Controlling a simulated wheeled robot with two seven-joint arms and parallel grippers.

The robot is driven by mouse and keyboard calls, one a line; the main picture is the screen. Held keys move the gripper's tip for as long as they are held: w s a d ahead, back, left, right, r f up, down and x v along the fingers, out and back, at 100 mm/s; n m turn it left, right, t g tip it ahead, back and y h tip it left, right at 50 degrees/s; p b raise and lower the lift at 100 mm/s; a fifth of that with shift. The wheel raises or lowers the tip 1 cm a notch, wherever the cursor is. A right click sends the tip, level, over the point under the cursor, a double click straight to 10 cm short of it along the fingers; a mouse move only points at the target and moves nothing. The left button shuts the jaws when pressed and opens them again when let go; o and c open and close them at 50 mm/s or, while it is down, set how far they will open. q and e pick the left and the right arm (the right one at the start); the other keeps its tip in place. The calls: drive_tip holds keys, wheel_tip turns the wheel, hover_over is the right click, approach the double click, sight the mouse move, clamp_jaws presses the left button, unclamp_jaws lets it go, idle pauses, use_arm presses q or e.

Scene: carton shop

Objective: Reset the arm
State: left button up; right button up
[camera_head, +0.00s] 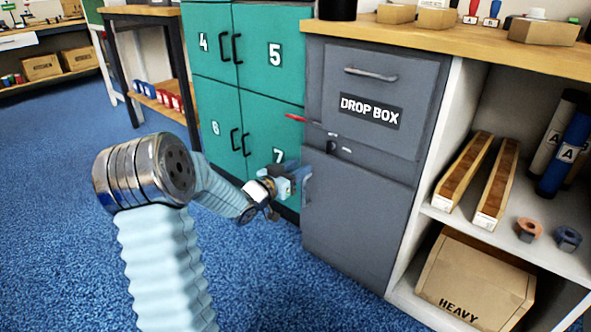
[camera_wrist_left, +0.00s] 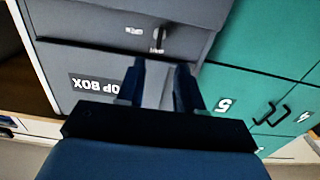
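My left arm reaches in from the lower left of the head view. Its gripper (camera_head: 299,181) is beside the left edge of the grey drop box cabinet (camera_head: 358,215), in front of the green lockers. In the left wrist view, the two dark fingers of my left gripper (camera_wrist_left: 161,66) are apart, with nothing between them. That view shows the drop box label (camera_wrist_left: 100,86) upside down and a small dark latch or key (camera_wrist_left: 158,38) on the cabinet front beyond the fingertips. Whether the gripper touches the cabinet cannot be told. My right gripper is not in view.
Green lockers (camera_head: 253,70) stand left of the cabinet. A thin red piece (camera_head: 295,117) sticks out by its left edge. A wooden counter (camera_head: 420,40) runs above. Shelves at right hold a box marked HEAVY (camera_head: 475,285). The blue floor (camera_head: 60,210) is clear at left.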

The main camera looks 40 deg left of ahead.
use_arm(q)
drive_tip(key=shift+s, duration=0.35)
drive_tip(key=s+d+f+n+g+h+p, duration=0.15)
drive_tip(key=d+f+g+p, duration=0.25)
drive_tip(key=d+f, duration=0.5)
drive_tip(key=s+d+f+n+g+p, duration=0.2)
drive_tip(key=s+d+f+g+p, duration=0.15)
drive_tip(key=d+f, duration=0.55)
drive_tip(key=s+d+f+g+p, duration=0.1)
drive_tip(key=s+d+f+g, duration=0.1)
drive_tip(key=s, duration=0.5)
drive_tip(key=s+d+f+g+h+p, duration=0.1)
drive_tip(key=s+d+f+g+p, duration=0.1)
drive_tip(key=s+d, duration=0.4)
drive_tip(key=s+d+f+g+p, duration=0.1)
drive_tip(key=s+d+f+g, duration=0.3)
drive_tip(key=s+d+g, duration=0.1)
drive_tip(key=s+d+m, duration=0.1)
drive_tip(key=s, duration=0.1)
drive_tip(key=shift+s+d+g, duration=0.15)
drive_tip(key=shift+s+g, duration=0.15)
drive_tip(key=shift+g, duration=0.05)
drive_tip(key=shift+h, duration=0.25)
